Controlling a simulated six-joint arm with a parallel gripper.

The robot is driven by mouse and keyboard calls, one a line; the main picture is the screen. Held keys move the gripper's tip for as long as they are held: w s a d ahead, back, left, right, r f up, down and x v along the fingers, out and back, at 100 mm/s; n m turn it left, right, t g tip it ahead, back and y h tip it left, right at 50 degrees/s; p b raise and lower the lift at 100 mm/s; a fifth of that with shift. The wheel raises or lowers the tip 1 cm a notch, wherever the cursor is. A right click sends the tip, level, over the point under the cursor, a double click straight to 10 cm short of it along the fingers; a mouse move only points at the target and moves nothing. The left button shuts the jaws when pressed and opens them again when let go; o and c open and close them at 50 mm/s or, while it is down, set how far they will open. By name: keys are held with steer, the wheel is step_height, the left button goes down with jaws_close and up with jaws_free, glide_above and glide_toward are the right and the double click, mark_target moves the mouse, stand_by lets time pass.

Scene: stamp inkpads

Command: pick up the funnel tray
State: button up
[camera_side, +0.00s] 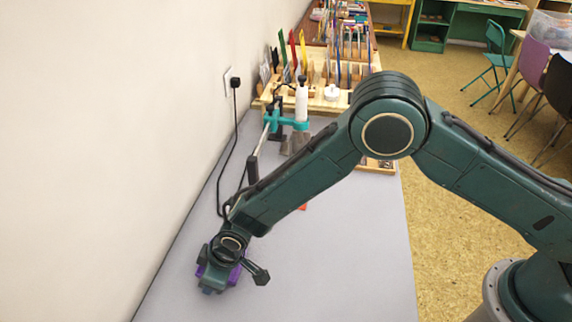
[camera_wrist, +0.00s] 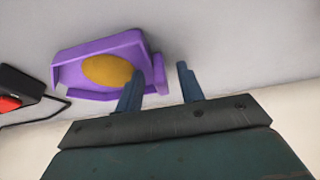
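The funnel tray (camera_wrist: 75,55) is a shallow purple tray with raised walls and a narrower end at right; an orange-yellow oval patch (camera_wrist: 108,70) covers part of its floor. In the wrist view my gripper (camera_wrist: 159,72) has its two blue-grey fingers apart. The left finger overlaps the tray's edge, and the tray's narrow end shows in the gap between the fingers. The right finger stands clear of it. In the side view my gripper (camera_side: 212,284) is low over the grey table, and purple parts of the tray (camera_side: 235,275) show around it, mostly hidden.
A black item with a red part (camera_wrist: 10,100) and a dark cord lies left of the tray. A white wall (camera_side: 90,130) runs along the table's left. A teal clamp stand (camera_side: 285,121) and wooden racks stand farther back. The grey table (camera_side: 340,255) is clear to the right.

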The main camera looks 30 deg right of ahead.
steer(key=c, duration=0.7)
steer(key=shift+r, duration=0.1)
step_height(320, 180, up, 20)
steer(key=shift+f, duration=0.1)
stand_by(0.4)
steer(key=shift+d, duration=0.1)
stand_by(0.4)
